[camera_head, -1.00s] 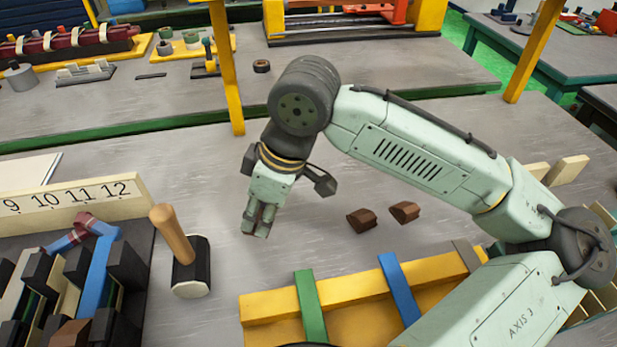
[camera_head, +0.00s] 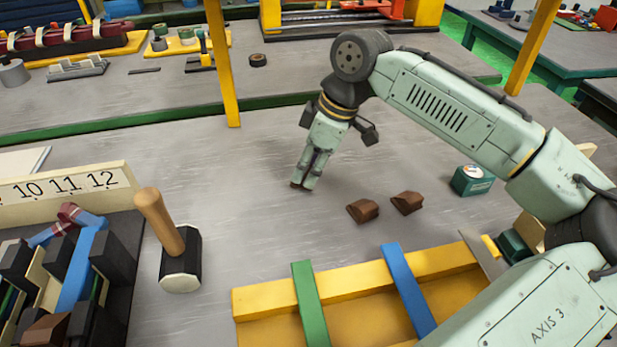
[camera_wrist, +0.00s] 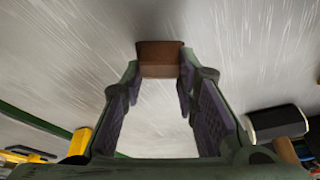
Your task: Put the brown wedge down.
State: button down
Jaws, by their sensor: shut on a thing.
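My gripper (camera_head: 305,184) points down over the grey table, left of two loose brown wedges. It is shut on a brown wedge, which shows between the fingertips in the wrist view (camera_wrist: 160,58). In the head view the fingers hide most of this wedge, and only a small brown bit shows at the tips. I cannot tell whether it touches the table. The two loose brown wedges, one nearer (camera_head: 362,210) and one to its right (camera_head: 406,202), lie close together on the table.
A mallet (camera_head: 180,260) stands on its head at left, beside the dark slotted stator (camera_head: 120,250) and its numbered board (camera_head: 70,190). A yellow frame (camera_head: 262,300) with green and blue strips lies in front. A green box (camera_head: 472,180) stands at right. Bare table surrounds the gripper.

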jog(key=shift+f, duration=0.6)
jog(key=shift+r, duration=0.2)
jog(key=shift+f, duration=0.15)
jog(key=c, duration=1.2)
grip_release()
jog(key=shift+c, duration=0.2)
jog(key=b+v, duration=0.1)
jog(key=v, duration=1.1)
